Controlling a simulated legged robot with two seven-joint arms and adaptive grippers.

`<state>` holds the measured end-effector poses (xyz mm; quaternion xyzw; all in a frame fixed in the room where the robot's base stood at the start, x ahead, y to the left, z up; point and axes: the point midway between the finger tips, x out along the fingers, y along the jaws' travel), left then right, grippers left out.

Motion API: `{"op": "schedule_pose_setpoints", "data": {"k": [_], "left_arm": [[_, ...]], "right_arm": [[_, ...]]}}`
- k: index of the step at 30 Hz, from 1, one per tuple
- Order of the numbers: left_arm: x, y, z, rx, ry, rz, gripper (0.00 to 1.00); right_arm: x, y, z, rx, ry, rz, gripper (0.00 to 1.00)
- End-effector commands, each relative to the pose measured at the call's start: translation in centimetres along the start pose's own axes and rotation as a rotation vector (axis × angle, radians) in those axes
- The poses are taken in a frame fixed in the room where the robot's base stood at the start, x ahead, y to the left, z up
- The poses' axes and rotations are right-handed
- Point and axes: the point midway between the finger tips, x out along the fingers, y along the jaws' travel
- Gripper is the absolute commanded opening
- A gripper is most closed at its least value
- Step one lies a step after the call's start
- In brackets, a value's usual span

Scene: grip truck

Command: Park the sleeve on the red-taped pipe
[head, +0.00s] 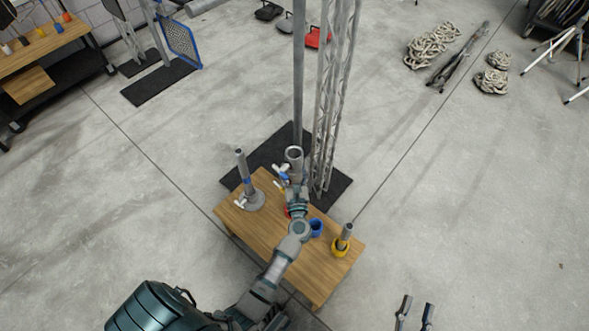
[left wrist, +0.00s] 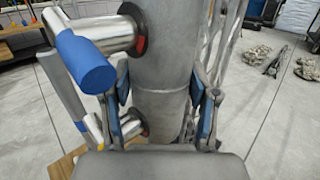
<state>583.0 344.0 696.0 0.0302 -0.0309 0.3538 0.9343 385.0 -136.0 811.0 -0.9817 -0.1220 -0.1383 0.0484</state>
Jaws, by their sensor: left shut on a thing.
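The sleeve (head: 294,156) is a wide grey metal tube with side handles, held upright above the far part of the small wooden table. In the left wrist view the sleeve (left wrist: 165,60) fills the middle, with a blue-gripped handle (left wrist: 85,62) on its left. My left gripper (head: 297,188) is shut on it, blue-padded fingers on both sides. A red patch (head: 288,212) shows low beside my left arm; the arm hides most of what it belongs to, so I cannot tell if it is the pipe's tape. My right gripper (head: 415,312) is at the bottom right, fingers apart, empty.
On the table (head: 322,272) stand a grey pipe on a round base (head: 245,172), a blue ring (head: 316,228) and a short pipe in a yellow ring (head: 341,246). A lattice truss (head: 330,110) and tall pole (head: 299,70) rise just behind. Open floor lies right.

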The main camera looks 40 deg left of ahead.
Motion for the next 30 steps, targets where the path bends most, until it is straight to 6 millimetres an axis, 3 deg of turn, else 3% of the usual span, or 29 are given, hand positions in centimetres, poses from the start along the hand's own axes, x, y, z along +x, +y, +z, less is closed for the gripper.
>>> {"op": "schedule_pose_setpoints", "data": {"k": [30], "left_arm": [[0.0, 0.0, -0.6, -0.001, -0.003, 0.000, 0.00]], "right_arm": [[-0.4, 0.0, 0.7, 0.001, -0.006, 0.001, 0.40]]}}
